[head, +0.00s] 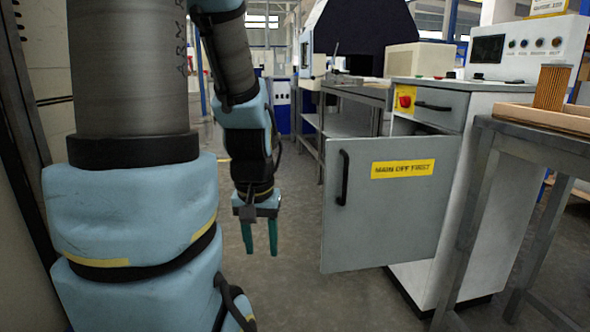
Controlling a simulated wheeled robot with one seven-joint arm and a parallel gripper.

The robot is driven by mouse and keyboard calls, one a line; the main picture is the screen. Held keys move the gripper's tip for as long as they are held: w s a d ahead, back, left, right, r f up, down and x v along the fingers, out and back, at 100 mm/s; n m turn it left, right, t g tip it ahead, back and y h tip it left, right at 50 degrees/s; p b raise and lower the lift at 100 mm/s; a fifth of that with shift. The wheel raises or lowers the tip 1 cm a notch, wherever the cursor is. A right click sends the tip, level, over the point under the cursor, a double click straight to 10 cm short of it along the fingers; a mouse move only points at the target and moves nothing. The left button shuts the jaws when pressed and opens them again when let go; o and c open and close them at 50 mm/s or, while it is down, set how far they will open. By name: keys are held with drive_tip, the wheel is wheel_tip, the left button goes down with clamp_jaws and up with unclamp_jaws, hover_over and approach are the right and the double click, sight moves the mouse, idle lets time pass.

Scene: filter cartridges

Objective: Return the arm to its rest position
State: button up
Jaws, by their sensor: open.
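My gripper (260,238) hangs fingers-down at the end of my arm, left of the middle of the head view. Its two green fingers are apart, with nothing between them. It is in free air left of the grey cabinet door (385,232), apart from it. The door carries a yellow "MAIN OFF FIRST" label and a black handle, and stands swung open from the white cabinet (470,190). A tan pleated filter cartridge (551,88) stands upright in a wooden tray (545,121) at the far right. The cabinet's inside is hidden behind the door.
The tray rests on a grey metal table (488,158) at the right. A red switch on yellow (405,101) and a control panel (530,45) are on the cabinet. Another workbench (350,92) stands behind. The floor (295,290) below my gripper is clear.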

wheel_tip(320, 180, up, 30)
drive_tip(key=p, duration=2.7)
drive_tip(key=shift+f, duration=0.25)
drive_tip(key=shift+o, duration=0.2)
drive_tip(key=shift+w+f, duration=0.1)
